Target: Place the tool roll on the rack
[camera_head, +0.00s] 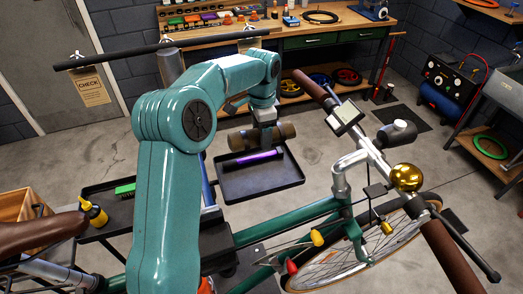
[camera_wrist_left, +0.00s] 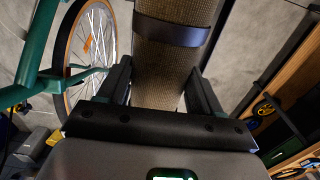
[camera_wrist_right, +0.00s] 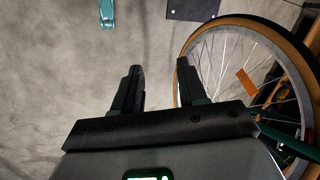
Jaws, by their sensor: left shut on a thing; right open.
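The tool roll (camera_head: 281,131) is a brown woven cylinder with a dark strap. My left gripper (camera_head: 264,124) is shut on it and holds it level above the dark tray. In the left wrist view the roll (camera_wrist_left: 160,75) fills the space between the two fingers, its strap near the top. My right gripper (camera_wrist_right: 158,85) is open and empty over the floor, beside a bicycle wheel; I do not make it out in the head view. I cannot pick out the rack with certainty.
The dark tray (camera_head: 232,188) holds a purple tool (camera_head: 260,156). The green bicycle frame (camera_head: 290,219) crosses the foreground, with brown grips and a gold bell (camera_head: 406,177). A second tray (camera_head: 101,207) and a brown saddle (camera_head: 42,240) are at left. A workbench stands behind.

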